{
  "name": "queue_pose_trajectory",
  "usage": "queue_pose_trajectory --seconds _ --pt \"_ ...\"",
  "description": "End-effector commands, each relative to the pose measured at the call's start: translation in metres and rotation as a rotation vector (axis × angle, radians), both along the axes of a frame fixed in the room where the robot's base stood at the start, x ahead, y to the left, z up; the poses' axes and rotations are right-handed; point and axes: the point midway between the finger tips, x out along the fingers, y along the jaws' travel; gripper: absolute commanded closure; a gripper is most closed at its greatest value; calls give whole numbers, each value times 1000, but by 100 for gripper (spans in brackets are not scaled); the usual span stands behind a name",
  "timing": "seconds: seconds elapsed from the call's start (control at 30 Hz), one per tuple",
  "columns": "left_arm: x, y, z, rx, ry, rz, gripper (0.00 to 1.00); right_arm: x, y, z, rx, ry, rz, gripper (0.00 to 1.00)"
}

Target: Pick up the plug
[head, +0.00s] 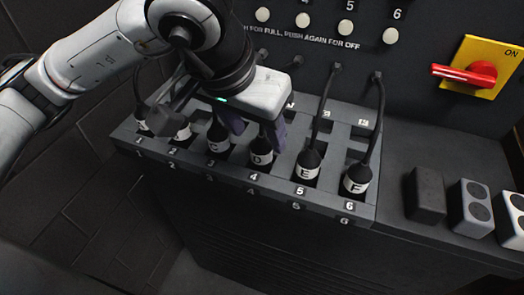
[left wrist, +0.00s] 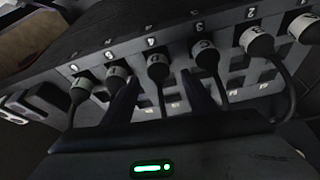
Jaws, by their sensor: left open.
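Several black plugs with white lettered bands stand in a numbered grey rack (head: 330,212). Plug D (head: 261,157) is in slot 4, plug C (head: 218,142) in slot 3, plug E (head: 308,168) in slot 5 and plug F (head: 356,182) in slot 6. My left gripper (head: 254,130) is open over the rack near plug D. In the left wrist view, its two dark fingers (left wrist: 160,98) lie to either side of plug D (left wrist: 158,66), with nothing held. Whether a finger touches the plug cannot be told. My right gripper is not in view.
Cables rise from the plugs to the dark panel behind. The panel carries white buttons (head: 390,36) and a red rotary switch (head: 478,74) on a yellow plate. Grey blocks, including a dark one (head: 427,194), stand right of the rack. Neighbouring plugs stand close together.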

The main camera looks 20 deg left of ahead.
Motion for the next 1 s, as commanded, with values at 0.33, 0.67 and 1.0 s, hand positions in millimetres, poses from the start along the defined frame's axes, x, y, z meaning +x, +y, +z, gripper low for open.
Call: queue_pose_trajectory --seconds 0.33,0.67,1.0 --pt "11 -4 -43 0 4 1 47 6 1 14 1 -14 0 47" --pt "14 -5 -51 -1 0 0 47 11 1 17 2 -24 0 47" --pt "14 -5 -50 -1 -1 0 94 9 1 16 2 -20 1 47"
